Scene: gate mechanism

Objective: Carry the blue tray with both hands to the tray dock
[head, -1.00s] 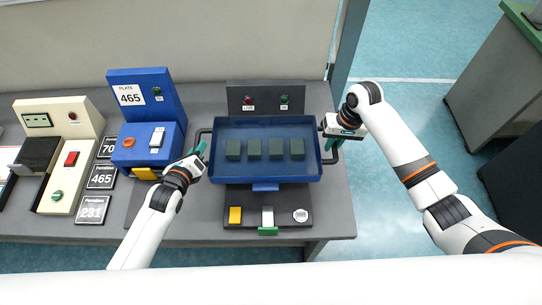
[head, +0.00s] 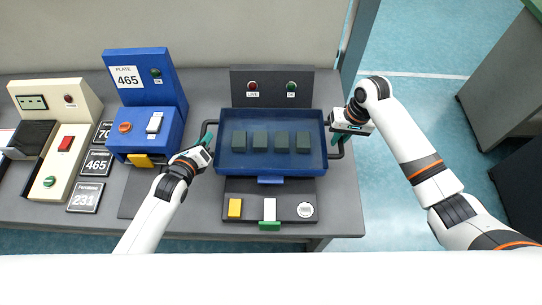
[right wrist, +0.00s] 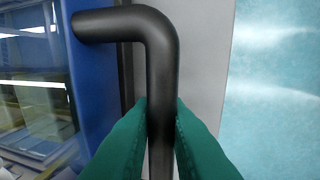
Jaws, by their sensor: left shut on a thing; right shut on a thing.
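The blue tray (head: 272,166) holds several dark green blocks (head: 282,141) and has a black handle on each side. In the head view it is over the dark device with the red and green lamps; I cannot tell whether it touches it. My left gripper (head: 207,146) is shut on the left handle (head: 207,126). My right gripper (head: 337,137) is shut on the right handle (head: 341,151). In the right wrist view, the green fingertips (right wrist: 161,125) close around the black handle (right wrist: 160,70), beside the blue tray wall (right wrist: 98,75). Nothing in view is labelled as the tray dock.
Below the tray, the device's front panel (head: 288,190) has a yellow block, a grey lever with a green end, and a round white button. The blue plate machine (head: 145,95) and a cream machine (head: 60,110) stand at the left. Number plates (head: 97,163) lie between them.

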